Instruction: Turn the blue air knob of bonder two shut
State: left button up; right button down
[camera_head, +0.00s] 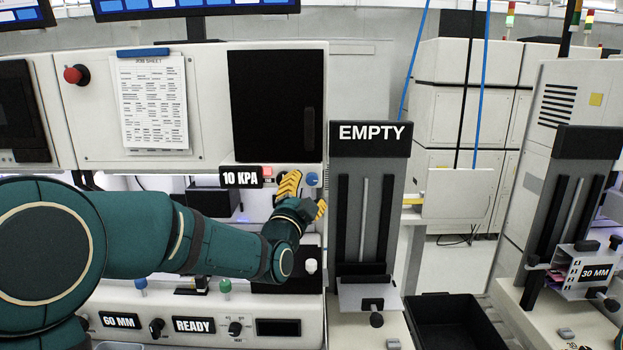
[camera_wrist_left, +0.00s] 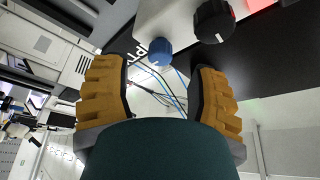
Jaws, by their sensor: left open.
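The blue air knob (camera_head: 312,178) sits at the lower right of the machine's white front, just right of a "10 KPA" display (camera_head: 241,177). The knob also shows in the left wrist view (camera_wrist_left: 160,51), beyond and between the two fingers. My left gripper (camera_head: 306,196) has its yellow fingers spread just below and left of the knob in the head view. In the left wrist view my left gripper (camera_wrist_left: 160,82) is open and empty, and clear space shows between its fingers and the knob. My right gripper is in neither view.
A black knob (camera_wrist_left: 214,21) and a red lit part (camera_wrist_left: 258,4) are near the blue knob. Below are a "READY" panel (camera_head: 194,325) and a "60 MM" label (camera_head: 120,320). An "EMPTY" stand (camera_head: 342,250) rises close to the right of my gripper. A black bin (camera_head: 455,335) stands low right.

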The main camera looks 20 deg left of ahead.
aim_at(311, 182)
pick_arm(q)
jog(key=shift+p+x, duration=0.3)
jog(key=shift+x, duration=1.85)
grip_shut()
